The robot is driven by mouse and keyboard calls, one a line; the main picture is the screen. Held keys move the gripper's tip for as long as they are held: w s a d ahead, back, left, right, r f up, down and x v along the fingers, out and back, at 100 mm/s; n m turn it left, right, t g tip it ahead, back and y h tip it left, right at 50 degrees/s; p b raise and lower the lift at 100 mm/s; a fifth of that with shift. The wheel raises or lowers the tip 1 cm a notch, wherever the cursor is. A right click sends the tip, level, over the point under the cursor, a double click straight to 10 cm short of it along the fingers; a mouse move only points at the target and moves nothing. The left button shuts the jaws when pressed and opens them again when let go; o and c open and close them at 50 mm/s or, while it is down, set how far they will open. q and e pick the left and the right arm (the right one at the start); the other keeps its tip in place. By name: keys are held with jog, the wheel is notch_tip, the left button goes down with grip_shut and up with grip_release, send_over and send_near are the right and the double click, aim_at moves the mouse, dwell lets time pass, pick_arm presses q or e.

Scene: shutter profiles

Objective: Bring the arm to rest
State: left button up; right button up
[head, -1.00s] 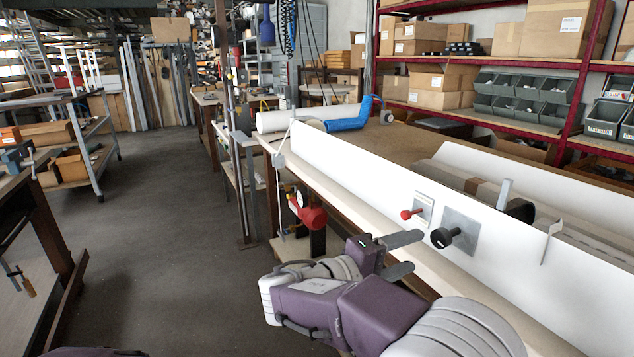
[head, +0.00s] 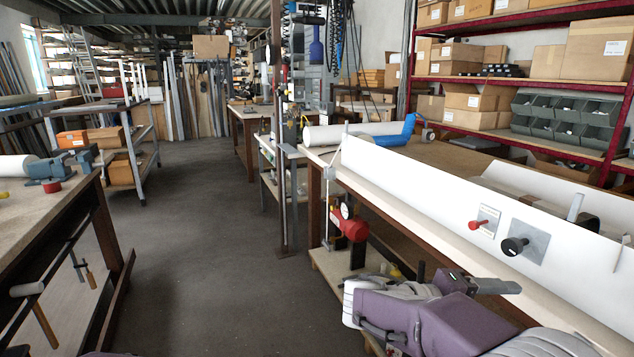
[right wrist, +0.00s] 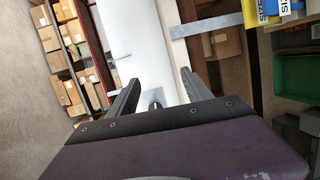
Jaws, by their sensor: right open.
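My right arm, purple and grey, comes in at the lower right of the head view. Its right gripper (head: 505,288) is beside the front of the long workbench, below the white panel. In the right wrist view the two dark fingers of the right gripper (right wrist: 158,88) stand apart with nothing held between them. A red knob (head: 475,225) and a black knob (head: 514,246) are on the white panel (head: 420,185), clear of the gripper. My left gripper is not in view.
The long workbench (head: 400,211) runs along the right. The grey floor (head: 205,240) between is clear.

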jog(key=s+d+f+g+y, duration=0.1)
jog(key=s+f+g+y, duration=0.15)
jog(key=s+f, duration=0.4)
jog(key=s+d+f+g+y, duration=0.15)
jog(key=s+f+y, duration=0.25)
jog(key=f, duration=0.5)
jog(key=s+a+f+m+t+y, duration=0.2)
jog(key=s+a+f+y, duration=0.1)
jog(key=a+f+y, duration=0.8)
jog(key=w+a+r+p, duration=0.1)
jog(key=a+r+p, duration=0.1)
jog(key=r+p, duration=1.1)
jog(key=w+a+r+t+h+p, duration=0.1)
jog(key=w+a+r+p, duration=0.1)
jog(key=r+p, duration=1.1)
jog(key=shift+w+a+p, duration=0.2)
jog(key=shift+w+p, duration=0.1)
jog(key=shift+p, duration=0.3)
jog(key=shift+h, duration=0.25)
